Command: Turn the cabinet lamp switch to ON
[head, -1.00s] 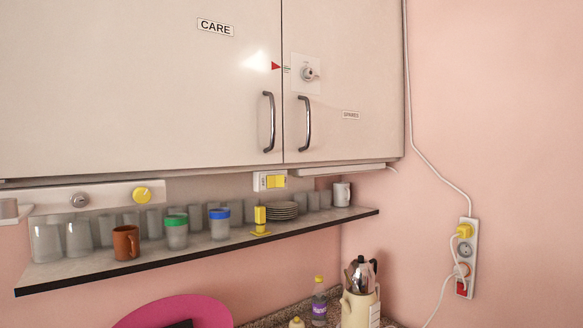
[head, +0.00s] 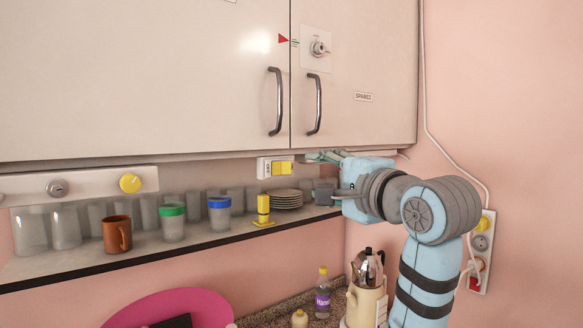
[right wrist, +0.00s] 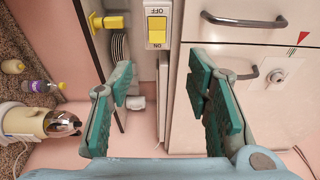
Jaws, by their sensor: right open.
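The lamp switch is a yellow rocker (head: 281,168) on a white plate under the cabinet (head: 200,80). In the right wrist view the rocker (right wrist: 157,30) is at the top centre, with ON and OFF lettering; I cannot tell which side is pressed. My right gripper (head: 326,157) is under the cabinet's right part, to the right of the switch and apart from it. In the right wrist view its teal fingers (right wrist: 161,80) are spread wide with nothing between them, below the switch in the picture. My left gripper is not in view.
A shelf (head: 200,252) below holds cups, jars, a yellow stand (head: 263,212) and stacked plates (head: 287,199). A panel with a yellow knob (head: 130,183) is at left. A wall socket strip (head: 480,245) and a cable are at right. Cabinet handles (head: 314,104) hang above.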

